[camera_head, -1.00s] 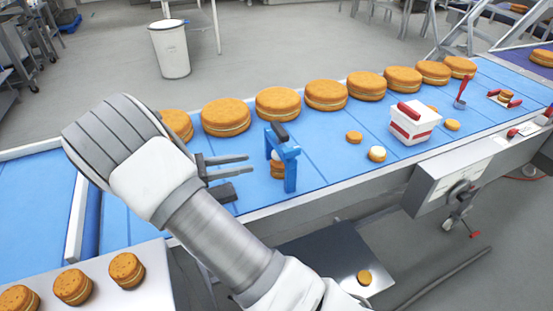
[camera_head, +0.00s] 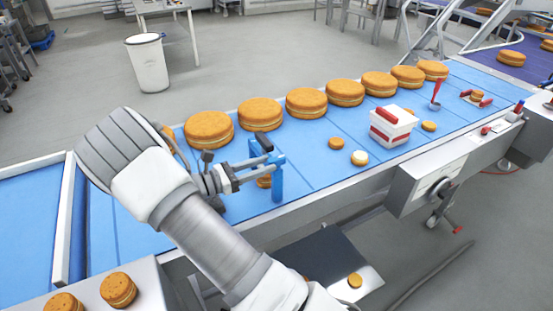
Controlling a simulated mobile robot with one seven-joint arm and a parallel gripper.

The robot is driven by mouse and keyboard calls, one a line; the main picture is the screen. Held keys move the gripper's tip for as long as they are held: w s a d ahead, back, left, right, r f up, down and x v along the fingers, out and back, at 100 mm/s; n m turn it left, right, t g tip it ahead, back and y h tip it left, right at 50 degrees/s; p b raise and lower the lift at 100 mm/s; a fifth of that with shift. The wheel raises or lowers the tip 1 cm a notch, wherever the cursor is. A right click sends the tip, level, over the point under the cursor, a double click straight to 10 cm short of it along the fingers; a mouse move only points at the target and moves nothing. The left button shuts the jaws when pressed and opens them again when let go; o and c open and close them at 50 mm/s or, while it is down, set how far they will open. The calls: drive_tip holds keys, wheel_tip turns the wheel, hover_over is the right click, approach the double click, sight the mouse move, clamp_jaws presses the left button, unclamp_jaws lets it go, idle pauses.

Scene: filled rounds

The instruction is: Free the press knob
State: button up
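The press is a small blue frame (camera_head: 278,180) standing on the blue conveyor, with a dark bar (camera_head: 265,145) on top. A small filled round (camera_head: 264,182) shows partly under it. The white knob under the press's crosspiece is now hidden behind my fingers. My gripper (camera_head: 268,165) comes in from the left, with its two grey fingers reaching into the press opening at about knob height. A narrow gap shows between the fingers. I cannot tell whether they touch or grip the knob.
Large filled rounds (camera_head: 306,102) line the conveyor's far side. Right of the press are small rounds (camera_head: 336,143), a white-topped round (camera_head: 359,158) and a white-and-red box (camera_head: 392,127) with a red handle. A grey control box (camera_head: 432,187) is on the near edge.

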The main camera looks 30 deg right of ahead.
sight(268, 164)
drive_tip(key=shift+d, duration=2.15)
drive_tip(key=shift+c, duration=0.3)
clamp_jaws()
